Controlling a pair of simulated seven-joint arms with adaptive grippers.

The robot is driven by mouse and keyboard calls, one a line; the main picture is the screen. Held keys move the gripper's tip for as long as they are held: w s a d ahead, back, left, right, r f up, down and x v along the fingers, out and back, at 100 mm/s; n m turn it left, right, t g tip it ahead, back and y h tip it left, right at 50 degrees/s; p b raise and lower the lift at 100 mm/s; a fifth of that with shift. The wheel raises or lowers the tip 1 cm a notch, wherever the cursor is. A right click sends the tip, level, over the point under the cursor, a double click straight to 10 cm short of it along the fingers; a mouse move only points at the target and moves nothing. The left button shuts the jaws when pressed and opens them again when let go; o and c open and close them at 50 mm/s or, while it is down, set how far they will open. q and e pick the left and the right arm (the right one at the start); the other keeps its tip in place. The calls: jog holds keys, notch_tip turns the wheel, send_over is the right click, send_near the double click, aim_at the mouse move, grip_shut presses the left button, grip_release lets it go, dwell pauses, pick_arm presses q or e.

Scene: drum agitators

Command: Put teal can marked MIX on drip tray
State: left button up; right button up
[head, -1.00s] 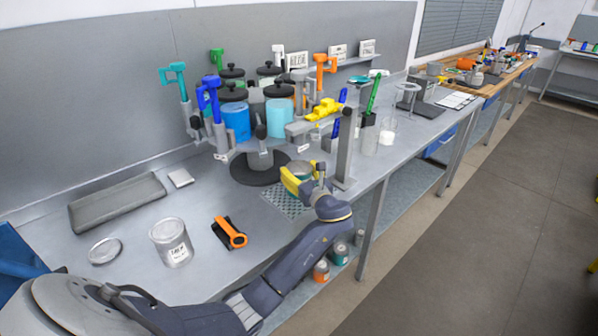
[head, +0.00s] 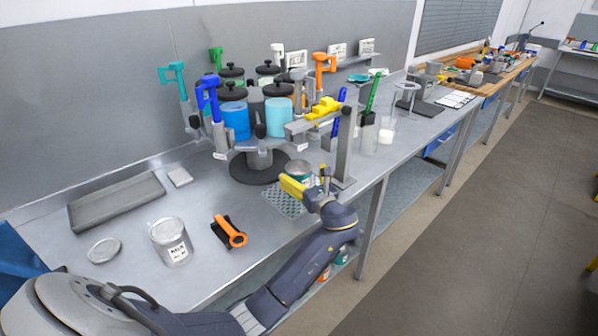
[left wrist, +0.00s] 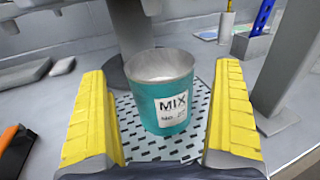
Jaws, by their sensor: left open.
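The teal can marked MIX (left wrist: 163,98) stands upright on the perforated drip tray (left wrist: 135,148) in the left wrist view. Its top is open and its label faces my camera. In the head view the can (head: 298,172) shows just beyond my left gripper (head: 305,190), partly hidden by it. The drip tray (head: 280,198) lies on the bench under the agitator stand. My left gripper (left wrist: 160,128) is open, with yellow pads on either side of the near space, and the can sits a little beyond them, apart from both. My right gripper is not in view.
The agitator stand's dark base (head: 252,176) is behind the tray, and a grey post (head: 345,150) stands close on the right.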

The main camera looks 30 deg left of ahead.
pick_arm(q)
jog(key=v, duration=0.8)
jog(key=shift+s+d, duration=0.2)
jog(key=shift+d, duration=0.1)
